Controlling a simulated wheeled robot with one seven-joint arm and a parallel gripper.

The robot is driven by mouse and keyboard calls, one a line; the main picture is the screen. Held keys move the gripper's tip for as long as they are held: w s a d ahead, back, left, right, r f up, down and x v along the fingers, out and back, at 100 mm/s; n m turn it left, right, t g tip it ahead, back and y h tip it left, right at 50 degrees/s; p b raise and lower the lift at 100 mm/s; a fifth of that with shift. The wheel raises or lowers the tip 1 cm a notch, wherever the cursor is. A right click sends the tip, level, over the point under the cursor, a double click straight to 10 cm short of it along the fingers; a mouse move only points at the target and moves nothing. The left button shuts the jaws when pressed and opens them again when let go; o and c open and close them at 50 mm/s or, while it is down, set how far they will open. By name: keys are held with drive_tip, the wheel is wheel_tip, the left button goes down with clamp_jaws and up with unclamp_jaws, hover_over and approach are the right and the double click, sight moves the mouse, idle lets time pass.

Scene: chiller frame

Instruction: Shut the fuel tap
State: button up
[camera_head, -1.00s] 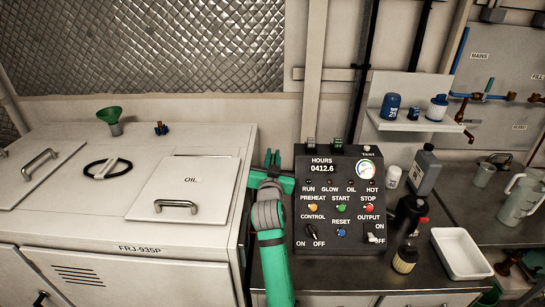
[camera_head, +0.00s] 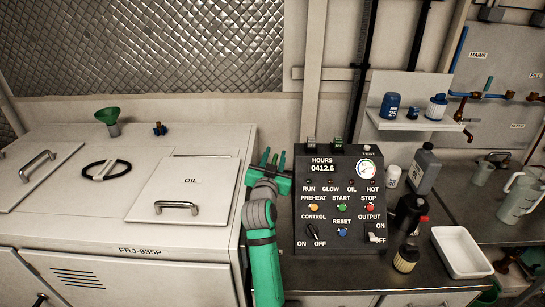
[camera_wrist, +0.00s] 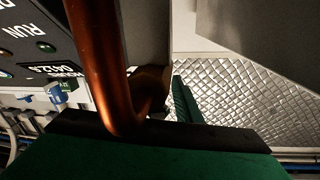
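No part is labelled as the fuel tap, and I cannot tell for sure which one it is. My gripper (camera_head: 274,158) is at the left edge of the black control panel (camera_head: 341,212), its green fingers pointing away and looking apart. In the wrist view, a bent copper pipe (camera_wrist: 103,70) crosses close in front of the palm and ends at a dark brownish fitting (camera_wrist: 150,88). One green finger (camera_wrist: 184,100) shows just right of that fitting. The other finger is hidden, and no grip on anything is visible.
The white cabinet (camera_head: 130,232) left of the arm carries a green funnel (camera_head: 108,118) and a small blue fitting (camera_head: 160,129). Dark bottles (camera_head: 409,213) and a white tray (camera_head: 462,252) stand right of the panel. A quilted wall (camera_head: 150,45) is behind.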

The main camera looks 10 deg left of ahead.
drive_tip(key=shift+s+d, duration=0.1)
drive_tip(key=shift+s, duration=0.05)
drive_tip(key=s, duration=1)
drive_tip(key=shift+s+d, duration=0.25)
drive_tip(key=shift+s, duration=0.05)
